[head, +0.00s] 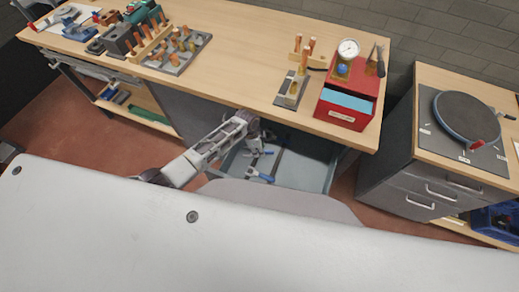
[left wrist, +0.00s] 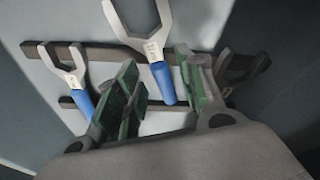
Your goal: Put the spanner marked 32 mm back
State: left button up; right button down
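The open drawer (head: 312,170) under the bench holds spanners with blue handles. My left gripper (head: 256,148) is over the drawer's left part; it also shows in the left wrist view (left wrist: 157,75). Its green-padded fingers are apart. The blue handle of a large grey open-ended spanner (left wrist: 150,42) lies between them in the picture, with a gap on both sides. Its marking is too small to read. A smaller spanner (left wrist: 68,70) is at left, and another spanner (left wrist: 238,70) is at right, partly behind a finger. My right gripper is not in view.
Dark rack bars (left wrist: 98,54) cross the drawer floor. The bench top (head: 235,70) above carries a red box (head: 345,107) with a gauge, a peg block (head: 292,88) and a tool board (head: 180,52). A turntable cabinet (head: 400,165) stands at right.

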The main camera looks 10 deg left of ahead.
pick_arm(q)
jog(key=v, duration=1.1)
jog(key=shift+p, duration=0.4)
jog(key=shift+r, duration=0.1)
jog(key=shift+a, duration=0.1)
